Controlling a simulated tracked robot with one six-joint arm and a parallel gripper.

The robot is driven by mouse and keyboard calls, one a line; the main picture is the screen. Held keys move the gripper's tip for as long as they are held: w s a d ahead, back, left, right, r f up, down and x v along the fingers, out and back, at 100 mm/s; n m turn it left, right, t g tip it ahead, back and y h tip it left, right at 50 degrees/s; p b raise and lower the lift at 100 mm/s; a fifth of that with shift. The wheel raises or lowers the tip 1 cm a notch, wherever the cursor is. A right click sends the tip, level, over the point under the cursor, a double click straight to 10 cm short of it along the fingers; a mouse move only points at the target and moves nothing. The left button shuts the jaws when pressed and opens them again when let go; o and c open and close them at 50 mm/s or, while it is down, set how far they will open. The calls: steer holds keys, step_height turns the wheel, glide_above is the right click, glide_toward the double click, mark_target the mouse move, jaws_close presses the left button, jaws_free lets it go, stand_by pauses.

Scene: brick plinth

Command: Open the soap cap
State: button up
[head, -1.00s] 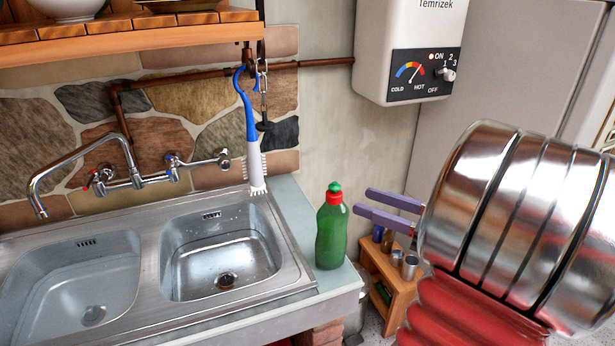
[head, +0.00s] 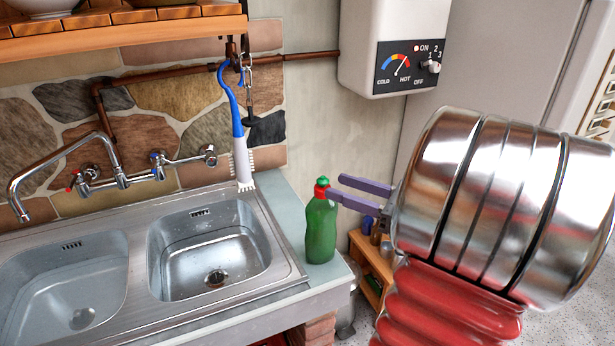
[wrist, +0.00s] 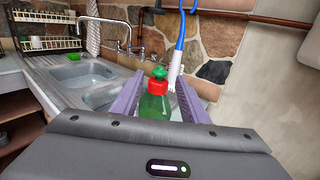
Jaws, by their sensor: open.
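The green soap bottle (head: 321,230) stands upright on the counter to the right of the sink. It has a red collar and a green cap (head: 322,183) on top. My gripper (head: 336,188) is open, with its two purple fingers pointing left at the height of the cap and collar. In the wrist view the bottle (wrist: 154,104) and its cap (wrist: 159,73) appear between the spread fingers (wrist: 158,92). I cannot tell whether a finger touches the bottle.
The double steel sink (head: 210,250) lies left of the bottle. A blue and white brush (head: 243,165) hangs behind it. A water heater (head: 395,45) is on the wall above. A small wooden shelf (head: 370,262) with jars stands below, right of the counter.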

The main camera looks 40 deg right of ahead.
steer(key=x, duration=0.9)
steer(key=shift+w, duration=0.25)
steer(key=shift+a, duration=0.1)
steer(key=shift+c, duration=0.6)
jaws_close()
